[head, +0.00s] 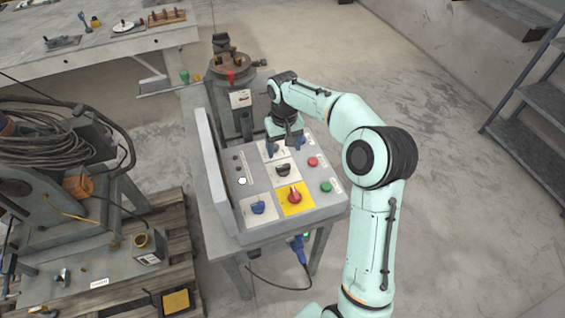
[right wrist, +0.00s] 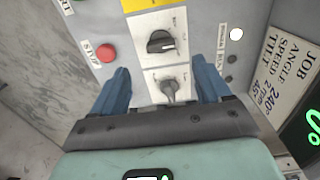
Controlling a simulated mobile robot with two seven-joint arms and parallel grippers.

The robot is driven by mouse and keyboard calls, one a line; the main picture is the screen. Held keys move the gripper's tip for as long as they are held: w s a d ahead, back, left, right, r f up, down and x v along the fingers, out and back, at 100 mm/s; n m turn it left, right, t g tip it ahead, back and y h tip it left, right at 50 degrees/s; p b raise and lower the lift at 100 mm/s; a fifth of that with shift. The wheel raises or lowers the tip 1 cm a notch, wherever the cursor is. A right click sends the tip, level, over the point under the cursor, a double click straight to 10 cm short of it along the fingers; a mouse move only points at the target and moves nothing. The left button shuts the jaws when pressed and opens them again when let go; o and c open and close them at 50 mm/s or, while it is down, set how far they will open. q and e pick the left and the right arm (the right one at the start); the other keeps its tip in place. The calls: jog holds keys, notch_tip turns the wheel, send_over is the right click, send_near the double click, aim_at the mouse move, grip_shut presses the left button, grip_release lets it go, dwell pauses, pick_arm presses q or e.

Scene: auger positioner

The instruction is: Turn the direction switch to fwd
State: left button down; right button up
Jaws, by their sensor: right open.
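The grey control panel (head: 226,212) carries a column of switches. A black rotary knob (head: 283,169) sits on a white plate mid-panel and also shows in the right wrist view (right wrist: 160,42). A smaller dark lever switch (right wrist: 170,88) on a white plate shows between my right fingers in that view; in the head view my gripper mostly hides it. Their small labels are too blurred to tell which is the direction switch. My right gripper (head: 285,143) is open over the panel's far end, its blue fingers (right wrist: 165,88) on either side of the lever, contact unclear. My left gripper is out of view.
A red knob (head: 294,196) on yellow, a blue knob (head: 258,207), a red button (head: 312,161) and a green button (head: 325,186) share the panel. A raised grey back wall (head: 203,160) borders it at left. A vise stand (head: 233,68) stands behind; floor at right is open.

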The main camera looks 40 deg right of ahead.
aim_at(283, 165)
jog(key=f, duration=0.8)
jog(key=shift+w+f, duration=0.2)
jog(key=shift+f, duration=0.1)
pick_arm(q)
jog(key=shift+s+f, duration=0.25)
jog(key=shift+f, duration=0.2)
pick_arm(e)
jog(key=c, duration=1)
jog(key=shift+c, duration=0.2)
pick_arm(q)
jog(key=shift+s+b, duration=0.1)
jog(key=shift+b, duration=0.2)
pick_arm(e)
jog(key=shift+m, duration=0.3)
jog(key=m, duration=0.3)
jog(key=shift+m, duration=0.3)
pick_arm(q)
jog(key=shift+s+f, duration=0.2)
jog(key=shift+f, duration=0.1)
pick_arm(e)
jog(key=m, duration=0.4)
jog(key=shift+m, duration=0.3)
